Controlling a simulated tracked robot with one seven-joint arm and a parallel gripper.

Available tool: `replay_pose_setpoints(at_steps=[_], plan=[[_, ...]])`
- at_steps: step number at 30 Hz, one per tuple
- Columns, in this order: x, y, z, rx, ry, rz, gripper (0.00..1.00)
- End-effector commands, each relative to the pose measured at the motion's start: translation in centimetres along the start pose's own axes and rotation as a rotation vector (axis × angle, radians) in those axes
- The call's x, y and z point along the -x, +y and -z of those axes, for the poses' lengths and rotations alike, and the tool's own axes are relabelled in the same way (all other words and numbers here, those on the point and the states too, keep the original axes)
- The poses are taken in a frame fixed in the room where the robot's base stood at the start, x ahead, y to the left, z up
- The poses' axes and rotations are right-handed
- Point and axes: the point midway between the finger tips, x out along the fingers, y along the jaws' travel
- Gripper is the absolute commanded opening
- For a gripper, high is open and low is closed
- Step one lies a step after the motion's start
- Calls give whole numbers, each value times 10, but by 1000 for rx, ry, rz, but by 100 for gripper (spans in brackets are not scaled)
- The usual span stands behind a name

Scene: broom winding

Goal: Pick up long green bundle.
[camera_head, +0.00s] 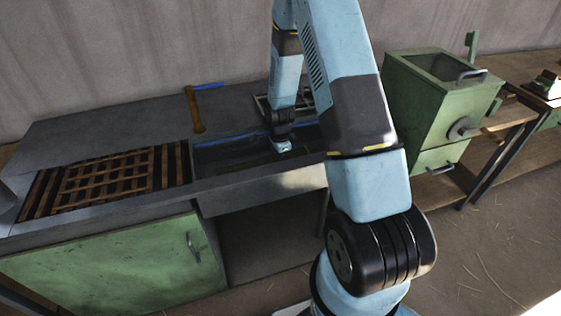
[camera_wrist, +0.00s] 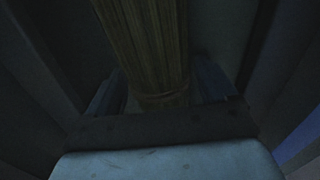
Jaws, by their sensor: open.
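A long bundle of yellow-green straw-like stalks (camera_wrist: 145,40) runs from the top of the wrist view down to my gripper. A thin band crosses its near end. My gripper (camera_wrist: 160,90) is open, with one dark finger on each side of the bundle; in the dim light I cannot tell whether either finger touches it. In the head view my gripper (camera_head: 283,148) reaches down into the sunken basin (camera_head: 215,150) of the counter. The bundle is not clearly visible there, as the basin is in shadow.
Dark walls rise on both sides in the wrist view. A wooden slatted grate (camera_head: 110,182) lies left of the basin. A brown post with a blue bar (camera_head: 196,110) stands behind it. A green hopper machine (camera_head: 435,110) stands right, and a table (camera_head: 540,95) beyond it.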

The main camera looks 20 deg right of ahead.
Motion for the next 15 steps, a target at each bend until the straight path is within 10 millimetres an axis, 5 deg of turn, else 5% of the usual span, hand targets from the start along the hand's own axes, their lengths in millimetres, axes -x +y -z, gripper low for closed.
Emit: replay_pose_setpoints(at_steps=[5, 15], plan=[[0, 0, 0, 0, 0, 0, 83], [0, 0, 0, 0, 0, 0, 51]])
